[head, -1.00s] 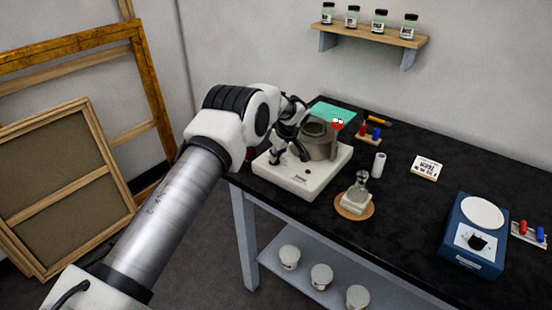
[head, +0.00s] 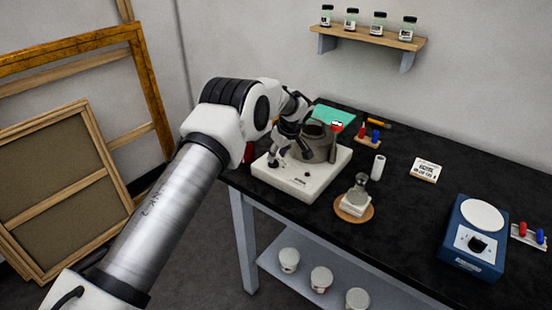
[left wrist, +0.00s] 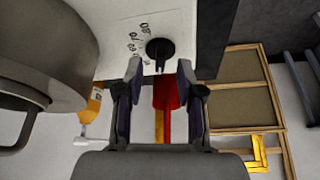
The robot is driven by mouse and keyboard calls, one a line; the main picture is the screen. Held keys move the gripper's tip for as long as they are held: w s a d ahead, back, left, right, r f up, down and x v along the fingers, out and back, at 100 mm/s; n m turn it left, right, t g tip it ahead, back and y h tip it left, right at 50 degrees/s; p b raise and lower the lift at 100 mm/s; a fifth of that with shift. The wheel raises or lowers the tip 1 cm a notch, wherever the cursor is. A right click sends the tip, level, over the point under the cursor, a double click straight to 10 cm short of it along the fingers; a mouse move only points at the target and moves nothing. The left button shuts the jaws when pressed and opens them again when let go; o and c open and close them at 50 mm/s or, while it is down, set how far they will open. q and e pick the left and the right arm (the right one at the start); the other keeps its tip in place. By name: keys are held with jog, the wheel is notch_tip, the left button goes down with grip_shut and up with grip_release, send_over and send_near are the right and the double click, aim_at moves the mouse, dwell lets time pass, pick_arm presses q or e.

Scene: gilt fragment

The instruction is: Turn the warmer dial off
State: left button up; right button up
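The dial also shows as a small dark knob near the warmer's left corner in the head view (head: 272,163). My left gripper (left wrist: 160,70) is open and empty, its fingers apart on either side of the dial's line, with the dial just beyond the tips. In the head view the gripper (head: 289,147) is beside the pot. My right gripper is not in view.
A blue device (head: 474,250) with a white plate and black knob is at the right. A red object (head: 248,153) is left of the warmer. Wooden frames lean at the left.

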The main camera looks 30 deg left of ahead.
pick_arm(q)
jog(key=v, duration=0.9)
jog(key=shift+r, duration=0.2)
jog(key=shift+s+d, duration=0.1)
jog(key=shift+d, duration=0.05)
